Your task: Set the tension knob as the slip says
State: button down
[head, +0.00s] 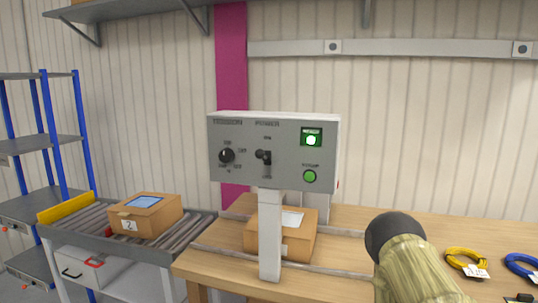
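The tension knob (227,156) is a small black dial at the left of a grey control panel (285,160). The panel stands on a pale post above the wooden bench. Small dark markings ring the knob, too small to read. I cannot tell exactly where it points. A white paper (292,218) lies on a cardboard box (300,240) partly hidden behind the post. I cannot tell whether it is the slip, and no writing on it is legible. My gripper is not in view.
The panel also has a black power switch (264,156), a lit green lamp (311,139) and a green button (309,176). A box marked 2 (145,216) sits on the roller conveyor (92,222). Yellow (467,262) and blue (522,265) cable coils lie at the right.

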aim_at(226, 156)
jog(key=u, duration=1.9)
jog(key=i, duration=1.35)
jog(key=z, duration=2.35)
